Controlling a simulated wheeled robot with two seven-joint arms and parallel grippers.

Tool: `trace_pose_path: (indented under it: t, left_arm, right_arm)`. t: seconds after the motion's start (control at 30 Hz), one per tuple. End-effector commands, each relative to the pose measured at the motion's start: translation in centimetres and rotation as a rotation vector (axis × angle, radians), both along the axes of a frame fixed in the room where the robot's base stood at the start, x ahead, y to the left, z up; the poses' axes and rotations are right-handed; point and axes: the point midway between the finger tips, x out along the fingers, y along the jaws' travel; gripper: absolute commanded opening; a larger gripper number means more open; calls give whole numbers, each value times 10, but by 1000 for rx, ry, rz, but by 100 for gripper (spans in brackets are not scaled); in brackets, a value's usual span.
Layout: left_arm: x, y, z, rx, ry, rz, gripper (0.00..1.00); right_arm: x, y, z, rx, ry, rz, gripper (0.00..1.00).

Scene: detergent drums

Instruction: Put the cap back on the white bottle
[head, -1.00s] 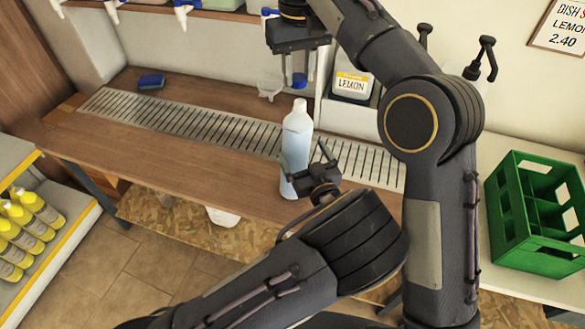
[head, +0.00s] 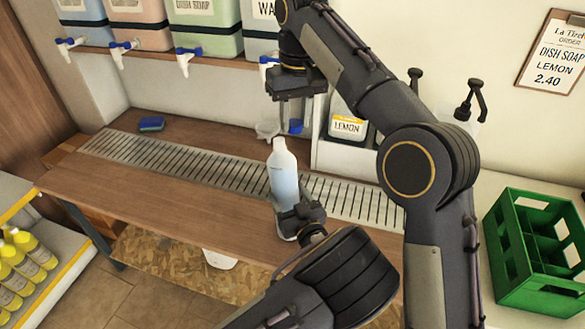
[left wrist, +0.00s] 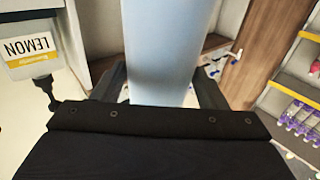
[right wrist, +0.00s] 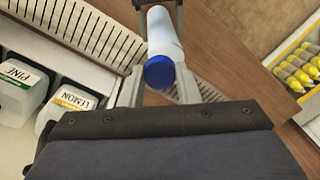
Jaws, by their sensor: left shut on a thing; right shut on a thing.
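The white bottle (head: 282,178) stands, leaning slightly, at the front part of the wooden counter, its neck uncapped in the head view. My left gripper (head: 292,216) is shut around its lower body; the bottle body (left wrist: 170,50) fills the space between the fingers in the left wrist view. My right gripper (head: 297,112) points down above and slightly right of the bottle's neck. It is shut on the blue cap (head: 296,126); the cap (right wrist: 159,72) shows between its fingers in the right wrist view, apart from the bottle in the head view.
A slotted metal drain strip (head: 200,167) runs along the counter behind the bottle. Drums with taps (head: 205,25) stand on a shelf above. A lemon container (head: 347,122) is behind my right arm. A green crate (head: 535,250) sits at right. The counter's left part is clear except a blue sponge (head: 151,124).

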Motion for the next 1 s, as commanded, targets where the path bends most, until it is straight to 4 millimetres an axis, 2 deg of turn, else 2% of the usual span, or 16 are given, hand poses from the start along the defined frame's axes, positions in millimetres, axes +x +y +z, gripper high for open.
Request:
trace_pose_path:
  t: [0.03, 0.3, 0.83, 1.0]
  left_arm:
    - [-2, 3, -15, 6, 36, 2, 26]
    - [-4, 1, -19, 2, 46, 0, 26]
    - [-4, 2, -20, 2, 47, 1, 25]
    - [-4, 1, -22, 2, 47, 1, 25]
  right_arm:
    - [3, 0, -7, 13, 13, 6, 9]
    - [23, -19, -33, 75, 64, 5, 9]
    - [24, -21, -36, 78, 69, 4, 9]
    - [24, -21, -45, 77, 68, 4, 9]
